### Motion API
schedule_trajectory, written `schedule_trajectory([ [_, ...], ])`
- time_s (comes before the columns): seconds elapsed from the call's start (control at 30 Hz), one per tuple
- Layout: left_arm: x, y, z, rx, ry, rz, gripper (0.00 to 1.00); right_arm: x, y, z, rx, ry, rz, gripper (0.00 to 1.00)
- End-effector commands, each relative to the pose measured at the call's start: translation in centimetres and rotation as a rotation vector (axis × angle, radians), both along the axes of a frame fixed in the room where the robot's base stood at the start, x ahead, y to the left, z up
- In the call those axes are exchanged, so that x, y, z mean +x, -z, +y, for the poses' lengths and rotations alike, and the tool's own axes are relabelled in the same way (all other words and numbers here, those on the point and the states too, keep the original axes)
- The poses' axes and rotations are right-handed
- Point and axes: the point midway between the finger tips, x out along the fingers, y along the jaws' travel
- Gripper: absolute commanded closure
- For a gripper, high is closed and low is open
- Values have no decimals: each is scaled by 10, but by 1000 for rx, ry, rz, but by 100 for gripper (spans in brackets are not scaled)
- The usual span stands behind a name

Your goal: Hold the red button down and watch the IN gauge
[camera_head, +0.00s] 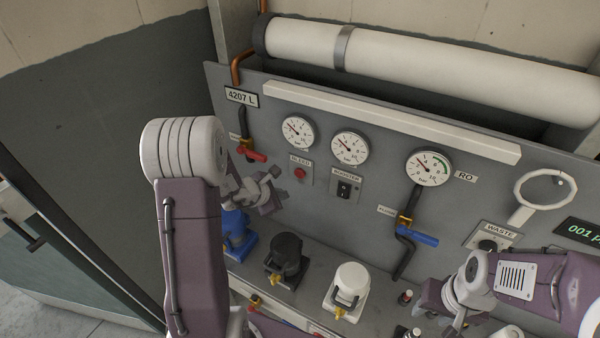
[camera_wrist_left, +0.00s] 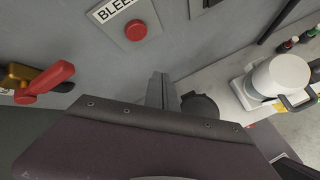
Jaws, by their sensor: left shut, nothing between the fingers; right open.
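The red button (camera_head: 299,174) sits on a small plate labelled BLEED on the grey panel. It also shows in the left wrist view (camera_wrist_left: 136,30), uncovered. My left gripper (camera_head: 272,183) is shut and empty, below and left of the button. Its fingers (camera_wrist_left: 160,88) show in the left wrist view, apart from the button. Two gauges stand above, a left one (camera_head: 298,132) and a middle one (camera_head: 349,148); I cannot read an IN label on either. The left gauge's needle points up and left. My right gripper (camera_head: 440,298) is open at the lower right, partly hidden by its arm.
A red-handled valve (camera_head: 252,155) is left of the button; its handle is large in the left wrist view (camera_wrist_left: 48,82). A BOOSTER switch (camera_head: 344,188) is to the right. Blue (camera_head: 236,238), black (camera_head: 287,256) and white (camera_head: 349,288) capped housings stand below. A blue-handled valve (camera_head: 418,237) is further right.

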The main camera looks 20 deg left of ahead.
Motion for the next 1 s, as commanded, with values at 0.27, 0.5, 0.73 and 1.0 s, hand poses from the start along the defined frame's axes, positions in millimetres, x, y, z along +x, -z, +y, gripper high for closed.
schedule_trajectory([
  [0.27, 41, -5, -7, -2, 2, 1, 100, 0, -33, 0, 0, 0, 0, 56],
  [0.5, 63, -1, -9, 0, 2, 0, 100, 0, -32, 0, 0, 0, 0, 56],
  [0.73, 67, 0, -10, 0, 1, 1, 100, 0, -33, 0, 0, 0, 0, 56],
  [1.0, 67, 0, -10, 0, 1, 1, 100, 0, -33, 0, 0, 0, 0, 56],
])
